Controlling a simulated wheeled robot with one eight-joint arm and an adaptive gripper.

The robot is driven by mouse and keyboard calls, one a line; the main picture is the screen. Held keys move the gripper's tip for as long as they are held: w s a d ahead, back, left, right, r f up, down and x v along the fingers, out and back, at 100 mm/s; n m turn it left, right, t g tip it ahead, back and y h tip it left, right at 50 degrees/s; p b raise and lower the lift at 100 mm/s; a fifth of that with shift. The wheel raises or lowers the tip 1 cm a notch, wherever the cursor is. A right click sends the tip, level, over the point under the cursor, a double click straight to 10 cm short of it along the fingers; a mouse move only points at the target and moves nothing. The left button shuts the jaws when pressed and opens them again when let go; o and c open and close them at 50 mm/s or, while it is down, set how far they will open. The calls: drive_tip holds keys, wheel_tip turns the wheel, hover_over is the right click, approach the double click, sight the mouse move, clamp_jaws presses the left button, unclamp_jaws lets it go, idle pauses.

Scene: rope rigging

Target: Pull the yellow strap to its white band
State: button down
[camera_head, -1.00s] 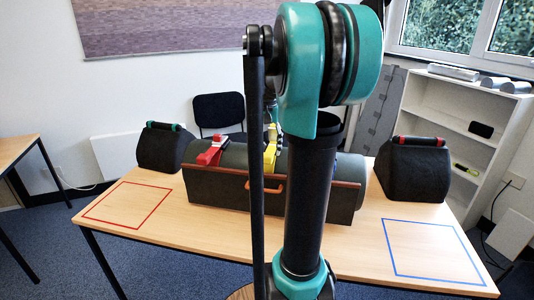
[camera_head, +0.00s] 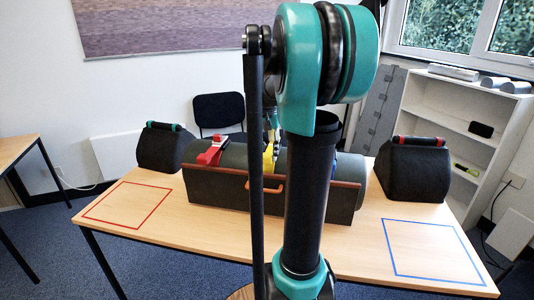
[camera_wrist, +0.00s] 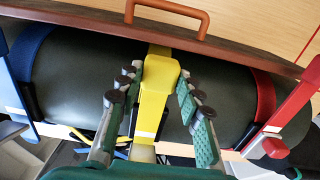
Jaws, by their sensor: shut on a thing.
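The yellow strap (camera_wrist: 153,103) runs over the dark green roll in the middle of the wrist view. It has a wider yellow piece between my fingertips. A white band (camera_wrist: 145,134) crosses the yellow lower down, toward my wrist. My gripper (camera_wrist: 157,73) is shut on the yellow strap, with one finger on each side. In the head view the yellow strap (camera_head: 269,158) shows on top of the roll, between the red lever and my arm. My arm hides part of the strap and roll there.
The roll (camera_head: 232,158) lies in a cradle with a brown rail and orange handle (camera_wrist: 168,10). A blue strap (camera_wrist: 30,60) and red strap (camera_wrist: 264,100) flank the yellow one. Black bags (camera_head: 160,150) (camera_head: 415,172) stand at both sides. The red and blue table outlines are empty.

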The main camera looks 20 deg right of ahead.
drive_tip(key=s+a, duration=0.2)
drive_tip(key=s, duration=0.1)
drive_tip(key=s+a, duration=0.1)
drive_tip(key=shift+s, duration=0.3)
drive_tip(key=c, duration=1)
unclamp_jaws()
wheel_tip(320, 180, up, 12)
